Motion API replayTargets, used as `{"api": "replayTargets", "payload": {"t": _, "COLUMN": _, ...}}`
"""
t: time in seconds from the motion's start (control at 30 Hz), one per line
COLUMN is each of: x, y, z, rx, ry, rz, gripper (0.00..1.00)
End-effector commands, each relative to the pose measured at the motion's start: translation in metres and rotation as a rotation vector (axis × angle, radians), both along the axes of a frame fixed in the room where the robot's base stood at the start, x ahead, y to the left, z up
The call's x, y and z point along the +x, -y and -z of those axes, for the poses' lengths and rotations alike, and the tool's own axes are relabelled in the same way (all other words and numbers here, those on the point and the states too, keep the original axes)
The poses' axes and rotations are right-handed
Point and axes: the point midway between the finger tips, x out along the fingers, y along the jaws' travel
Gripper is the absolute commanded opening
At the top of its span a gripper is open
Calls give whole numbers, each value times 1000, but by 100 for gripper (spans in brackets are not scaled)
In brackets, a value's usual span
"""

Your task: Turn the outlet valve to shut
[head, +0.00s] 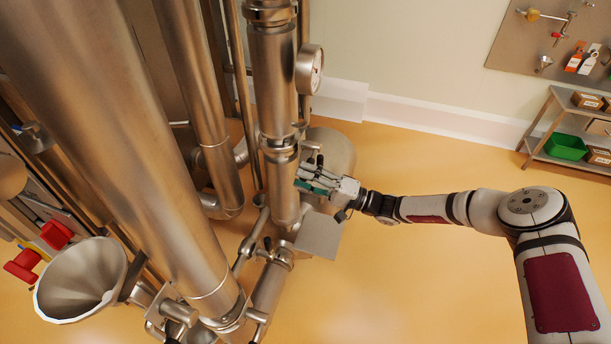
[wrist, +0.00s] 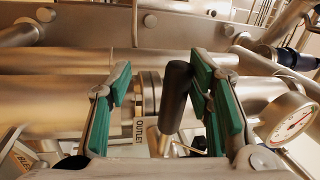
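The outlet valve's black lever handle (wrist: 174,97) stands between the green-padded fingers of my gripper (wrist: 162,88) in the wrist view. The fingers are open, one on each side of it. The handle is close to the right finger, with a wide gap to the left one; whether it touches the right pad I cannot tell. A tag reading OUTLET (wrist: 139,131) hangs beside the handle, by a pipe collar (wrist: 150,92). In the head view my gripper (head: 309,184) reaches from the right to the upright steel pipe (head: 280,190); the handle is hard to make out there.
A pressure gauge (wrist: 291,118) is close to the right finger; it also shows in the head view (head: 309,69). Steel pipes crowd the left. A funnel (head: 82,282) and red handles (head: 57,234) are at lower left. Open floor (head: 410,270) lies under my arm.

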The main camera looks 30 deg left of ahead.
Motion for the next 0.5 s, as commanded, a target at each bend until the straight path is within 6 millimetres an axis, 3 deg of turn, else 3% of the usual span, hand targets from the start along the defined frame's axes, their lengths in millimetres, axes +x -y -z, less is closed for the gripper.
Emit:
{"api": "replayTargets", "payload": {"t": 0.27, "x": 2, "y": 4, "z": 3, "rx": -5, "ry": 0, "rz": 2, "gripper": 40}}
{"api": "replayTargets", "payload": {"t": 0.5, "x": 13, "y": 39, "z": 10, "rx": -5, "ry": -1, "rz": 7, "gripper": 40}}
